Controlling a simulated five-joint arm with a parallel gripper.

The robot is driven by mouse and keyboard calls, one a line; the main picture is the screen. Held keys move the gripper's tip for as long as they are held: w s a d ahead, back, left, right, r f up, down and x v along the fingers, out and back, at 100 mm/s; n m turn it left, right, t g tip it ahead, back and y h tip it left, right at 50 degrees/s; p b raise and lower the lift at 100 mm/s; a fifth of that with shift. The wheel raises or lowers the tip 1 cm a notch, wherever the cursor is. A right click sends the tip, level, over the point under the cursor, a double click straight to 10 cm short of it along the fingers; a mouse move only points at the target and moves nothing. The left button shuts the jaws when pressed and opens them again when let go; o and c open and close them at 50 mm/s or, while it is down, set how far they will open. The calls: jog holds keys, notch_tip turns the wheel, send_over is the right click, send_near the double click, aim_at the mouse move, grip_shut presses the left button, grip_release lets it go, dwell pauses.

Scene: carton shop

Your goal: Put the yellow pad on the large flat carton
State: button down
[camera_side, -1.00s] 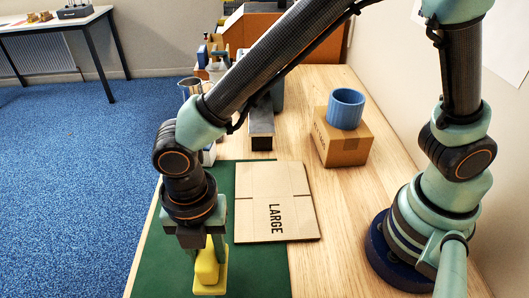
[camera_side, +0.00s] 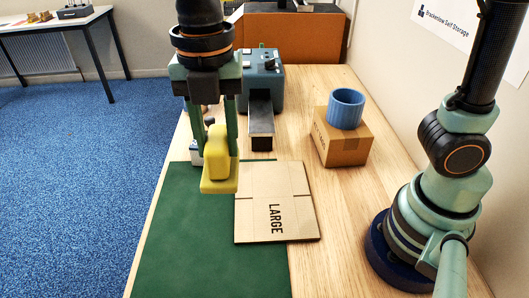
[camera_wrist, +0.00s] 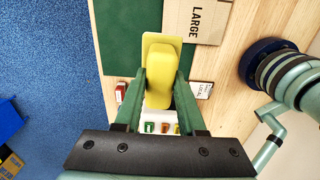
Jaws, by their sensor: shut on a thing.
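My gripper (camera_side: 216,150) is shut on the yellow pad (camera_side: 219,169) and holds it up in the air. In the side view the pad shows over the back part of the green mat, at the left edge of the large flat carton. The wrist view also shows the pad (camera_wrist: 161,68) between the two fingers of my gripper (camera_wrist: 160,85). The large flat carton (camera_side: 287,185) lies flat, partly on the green mat, with the word LARGE on it. It also shows at the top of the wrist view (camera_wrist: 180,22). Nothing lies on the carton.
A green mat (camera_side: 190,250) covers the table's left front. A small box (camera_side: 342,148) carrying a blue cylinder (camera_side: 346,108) stands right of the carton. A grey-green machine (camera_side: 262,85) stands behind. The wooden table (camera_side: 370,200) is bare toward my base.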

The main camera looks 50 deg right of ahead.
jog(key=w+d, duration=0.2)
jog(key=d, duration=1.2)
send_over(273, 195)
notch_tip(273, 195, down, 20)
jog(key=shift+r, duration=0.2)
jog(key=shift+f, duration=0.1)
jog(key=c, duration=0.5)
grip_release()
